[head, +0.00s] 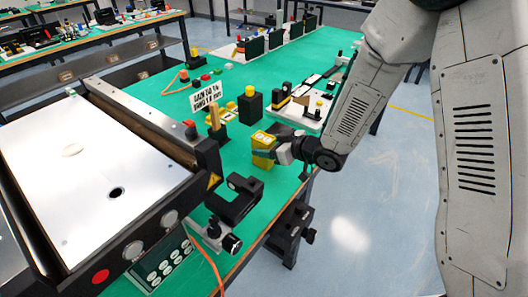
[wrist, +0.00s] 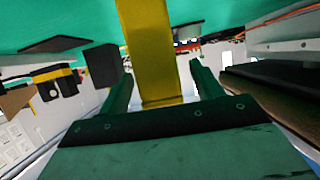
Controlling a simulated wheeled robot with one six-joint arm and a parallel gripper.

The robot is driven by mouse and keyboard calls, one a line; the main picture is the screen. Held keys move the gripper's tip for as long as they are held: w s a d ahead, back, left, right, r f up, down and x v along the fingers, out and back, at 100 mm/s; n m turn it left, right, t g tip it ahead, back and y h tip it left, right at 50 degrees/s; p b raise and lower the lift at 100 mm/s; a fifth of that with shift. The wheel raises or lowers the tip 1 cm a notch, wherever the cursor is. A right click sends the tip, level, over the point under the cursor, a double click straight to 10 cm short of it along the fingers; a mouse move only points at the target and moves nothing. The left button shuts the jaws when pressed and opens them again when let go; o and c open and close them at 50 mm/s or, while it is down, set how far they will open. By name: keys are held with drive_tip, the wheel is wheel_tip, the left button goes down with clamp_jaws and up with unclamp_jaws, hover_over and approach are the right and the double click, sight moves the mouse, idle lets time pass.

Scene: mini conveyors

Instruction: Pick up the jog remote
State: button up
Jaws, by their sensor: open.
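A yellow box-like object, which I take to be the jog remote (head: 263,146), stands upright on the green table top near its right edge. In the wrist view the yellow object (wrist: 150,50) fills the upper middle as a tall block. My gripper (wrist: 161,75) is open, with its dark green fingers on either side of the lower end of the block and a gap showing at each side. In the head view my gripper (head: 270,151) reaches in from the right at the yellow object. Its buttons cannot be made out, and part of it is hidden by the fingers.
A black block with a yellow knob (head: 250,105) stands just behind. A white sign (head: 206,97) and a wooden peg (head: 214,118) are behind left. The conveyor (head: 60,150) fills the left, with a black bracket (head: 235,197) in front. Open floor lies right.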

drive_tip(key=shift+x, duration=1.05)
drive_tip(key=c, duration=1.3)
drive_tip(key=shift+o, duration=0.2)
